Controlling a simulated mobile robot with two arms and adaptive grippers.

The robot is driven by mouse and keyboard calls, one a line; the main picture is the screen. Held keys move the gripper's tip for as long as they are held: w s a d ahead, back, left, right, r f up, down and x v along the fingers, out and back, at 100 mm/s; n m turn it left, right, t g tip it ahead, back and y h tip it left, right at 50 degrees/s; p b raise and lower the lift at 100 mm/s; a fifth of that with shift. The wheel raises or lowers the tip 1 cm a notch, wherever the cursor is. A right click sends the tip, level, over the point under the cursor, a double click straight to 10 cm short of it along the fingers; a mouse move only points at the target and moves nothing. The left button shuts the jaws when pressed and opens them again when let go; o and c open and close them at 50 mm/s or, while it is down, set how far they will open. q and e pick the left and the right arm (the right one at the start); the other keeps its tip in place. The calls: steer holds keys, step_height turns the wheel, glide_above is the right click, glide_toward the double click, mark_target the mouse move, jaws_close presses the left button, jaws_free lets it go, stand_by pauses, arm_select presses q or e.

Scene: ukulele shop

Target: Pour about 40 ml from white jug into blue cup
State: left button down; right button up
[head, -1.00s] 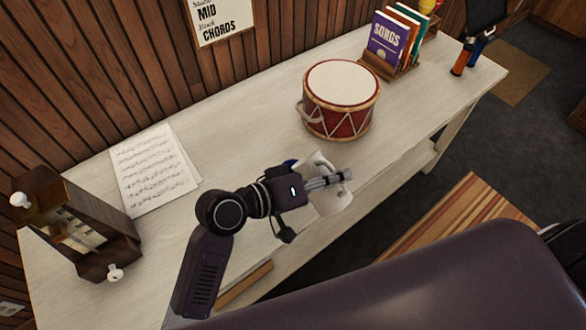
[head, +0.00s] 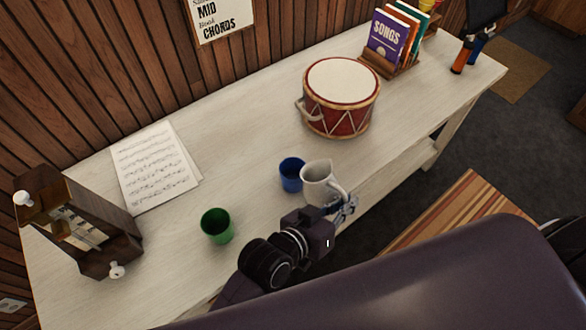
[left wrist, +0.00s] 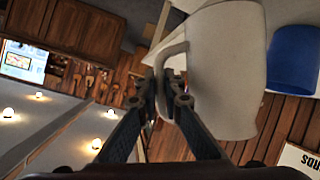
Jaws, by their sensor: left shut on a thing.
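The white jug (head: 316,188) is at the front edge of the table, close on the right of the blue cup (head: 291,176). My left gripper (head: 346,207) is shut on the jug's handle, on the side away from the cup. The jug looks about upright in the head view; whether it touches the table is unclear. In the left wrist view the jug (left wrist: 228,62) fills the middle, its handle between the fingers (left wrist: 166,88), with the blue cup (left wrist: 292,60) beside it. The contents of both are not visible. My right gripper is not in view.
A green cup (head: 217,226) stands to the left, near my left arm. A red drum (head: 342,112) stands behind the jug. Sheet music (head: 152,166) and a wooden case (head: 84,232) are at left; books (head: 386,38) stand at back right. The table's middle is clear.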

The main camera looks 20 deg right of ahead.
arm_select(q)
steer(key=shift+s+d+f, duration=0.15)
steer(key=shift+f, duration=0.2)
steer(key=shift+s+d+f+m+t, duration=0.15)
steer(key=shift+s+f+m+t, duration=0.15)
steer(key=shift+f+m+t, duration=0.35)
steer(key=shift+s+d+f+m+t+y+b, duration=0.1)
steer(key=shift+f+m+t+y+b, duration=0.4)
steer(key=shift+f, duration=0.6)
